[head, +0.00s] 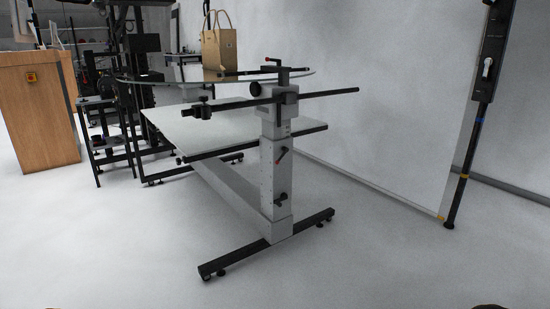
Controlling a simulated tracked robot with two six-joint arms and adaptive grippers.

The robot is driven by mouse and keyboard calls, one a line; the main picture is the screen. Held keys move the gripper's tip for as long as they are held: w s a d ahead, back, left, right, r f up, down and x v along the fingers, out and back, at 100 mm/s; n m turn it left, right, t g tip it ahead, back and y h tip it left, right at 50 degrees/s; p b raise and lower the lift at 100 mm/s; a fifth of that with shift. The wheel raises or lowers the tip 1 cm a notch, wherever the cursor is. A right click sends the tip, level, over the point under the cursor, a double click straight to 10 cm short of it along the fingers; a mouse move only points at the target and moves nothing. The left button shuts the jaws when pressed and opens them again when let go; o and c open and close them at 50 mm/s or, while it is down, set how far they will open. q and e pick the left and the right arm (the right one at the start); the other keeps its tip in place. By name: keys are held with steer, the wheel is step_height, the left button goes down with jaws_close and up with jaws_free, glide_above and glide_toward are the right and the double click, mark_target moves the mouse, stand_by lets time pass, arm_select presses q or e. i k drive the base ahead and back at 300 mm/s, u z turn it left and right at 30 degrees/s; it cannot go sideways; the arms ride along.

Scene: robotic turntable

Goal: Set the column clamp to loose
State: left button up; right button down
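The grey column (268,190) of the turntable stand rises near the middle of the head view on a black crossbar foot (240,258). A black knob (281,200) sits lower on the same face. Neither of my grippers shows.
A round glass top (185,77) carries a paper bag (218,48). A pale lower panel (195,128) extends behind the column. A wooden cabinet (40,115) stands at left, a black pole (478,110) at right. The floor in front is clear.

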mark_target(285, 150)
steer(key=i, duration=1.55)
steer(key=z, duration=0.05)
